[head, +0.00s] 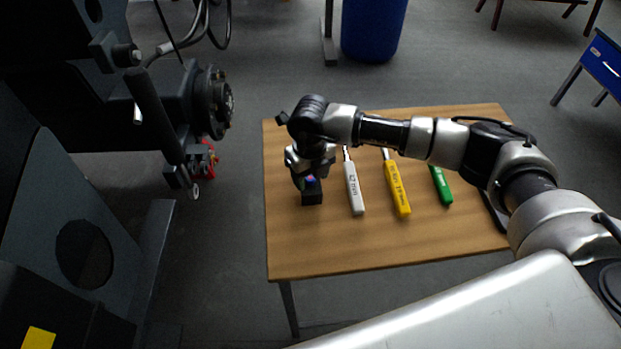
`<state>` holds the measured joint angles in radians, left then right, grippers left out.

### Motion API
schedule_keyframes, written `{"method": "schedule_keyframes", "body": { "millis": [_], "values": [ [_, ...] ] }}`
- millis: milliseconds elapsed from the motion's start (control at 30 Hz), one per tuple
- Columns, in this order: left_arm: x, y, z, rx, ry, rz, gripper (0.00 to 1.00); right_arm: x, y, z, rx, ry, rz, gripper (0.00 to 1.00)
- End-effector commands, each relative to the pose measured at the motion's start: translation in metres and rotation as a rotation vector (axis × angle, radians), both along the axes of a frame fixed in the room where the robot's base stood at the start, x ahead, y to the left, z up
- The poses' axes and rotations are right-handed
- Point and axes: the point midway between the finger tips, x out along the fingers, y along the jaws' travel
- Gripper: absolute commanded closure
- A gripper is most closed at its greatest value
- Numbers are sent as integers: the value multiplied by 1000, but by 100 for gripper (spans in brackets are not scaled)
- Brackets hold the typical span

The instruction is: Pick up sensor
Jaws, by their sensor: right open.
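The sensor appears to be the small black box (312,194) with a coloured patch on top, near the left side of the wooden table (340,250). My right gripper (311,176) points down right over the box, with its fingers at the box's upper part. The gripper is open. The wrist and fingers partly hide the box, and I cannot tell whether the fingers touch it. My left gripper is not in view.
White (354,190), yellow (397,190) and green (441,185) handled tools lie on the table right of the box. The dark harvester chassis (60,200) stands at left. A blue bin (373,28) stands behind. The table's front strip is clear.

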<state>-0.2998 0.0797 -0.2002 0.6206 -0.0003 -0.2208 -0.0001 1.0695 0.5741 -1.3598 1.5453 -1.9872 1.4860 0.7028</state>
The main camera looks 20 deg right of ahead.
Motion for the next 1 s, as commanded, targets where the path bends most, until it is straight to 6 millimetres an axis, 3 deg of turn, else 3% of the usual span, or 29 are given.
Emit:
{"method": "schedule_keyframes", "body": {
  "millis": [167, 533, 833, 1000],
  "values": [
    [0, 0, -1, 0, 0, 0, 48, -2, 0, -4, -3, 5, 0, 47],
    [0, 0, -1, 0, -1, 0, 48, -3, -1, -6, -5, 9, 0, 100],
    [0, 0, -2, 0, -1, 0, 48, -3, -1, -6, -6, 11, 0, 100],
    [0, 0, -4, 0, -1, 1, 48, -3, -1, 7, -4, 8, 1, 100]
  ]
}}
